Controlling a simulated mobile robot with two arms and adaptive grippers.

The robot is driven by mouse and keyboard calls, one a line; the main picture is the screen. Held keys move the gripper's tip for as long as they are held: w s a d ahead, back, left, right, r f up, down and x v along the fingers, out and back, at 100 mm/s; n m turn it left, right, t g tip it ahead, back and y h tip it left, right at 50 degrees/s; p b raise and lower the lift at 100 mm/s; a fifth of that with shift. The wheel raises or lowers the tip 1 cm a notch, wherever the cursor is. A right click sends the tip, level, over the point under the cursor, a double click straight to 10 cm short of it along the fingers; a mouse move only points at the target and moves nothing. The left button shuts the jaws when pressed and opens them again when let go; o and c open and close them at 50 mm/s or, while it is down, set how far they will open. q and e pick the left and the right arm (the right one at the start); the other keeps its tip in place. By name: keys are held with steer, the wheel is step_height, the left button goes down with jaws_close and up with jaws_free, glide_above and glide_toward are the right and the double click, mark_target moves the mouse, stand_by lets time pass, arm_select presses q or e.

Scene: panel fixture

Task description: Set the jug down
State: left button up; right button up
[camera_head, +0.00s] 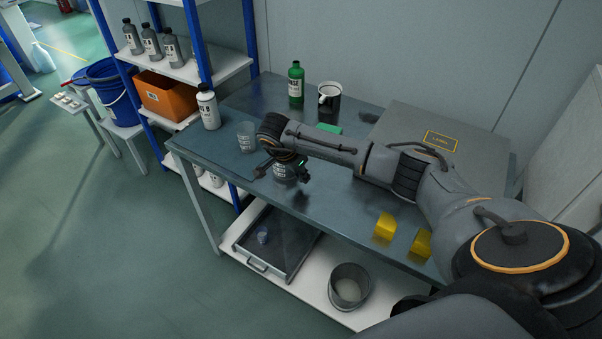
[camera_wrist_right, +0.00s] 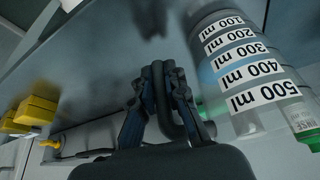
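In the right wrist view the jug (camera_wrist_right: 243,75) fills the right side, with white labels from 100 ml to 500 ml. My right gripper (camera_head: 280,163) is over the near left part of the workbench (camera_head: 335,210). In the right wrist view its fingers (camera_wrist_right: 163,95) close around a dark loop, which looks like the jug's handle. I cannot tell whether the jug's base touches the bench. My left gripper is not in view.
A green bottle (camera_head: 296,84), a mug (camera_head: 329,98) and a green block (camera_head: 328,129) are behind. Yellow blocks (camera_head: 384,227) sit to the right. The bench between is clear.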

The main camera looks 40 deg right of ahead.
steer(key=o, duration=0.4)
steer(key=shift+o, duration=0.2)
